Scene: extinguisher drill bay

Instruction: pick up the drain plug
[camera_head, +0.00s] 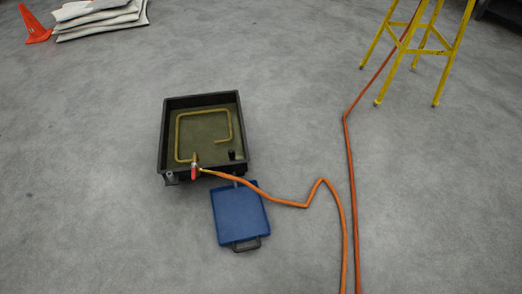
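A small dark upright cylinder (232,155), which looks like the drain plug, stands inside the black tray (163,130) near its front right corner. It is too small to tell whether it sits in a hole or stands loose on the floor of the tray. The tray rests on the floor left of the picture's middle. A bent yellow pipe (179,135) runs around inside it. My gripper is not in view.
A red-handled valve (194,172) at the tray's front edge joins an orange hose (285,202) running right across the floor. A blue flat panel (238,212) with a black handle lies in front. A yellow stand (414,50), orange cone (34,25) and pale stacked sheets (100,18) stand farther back.

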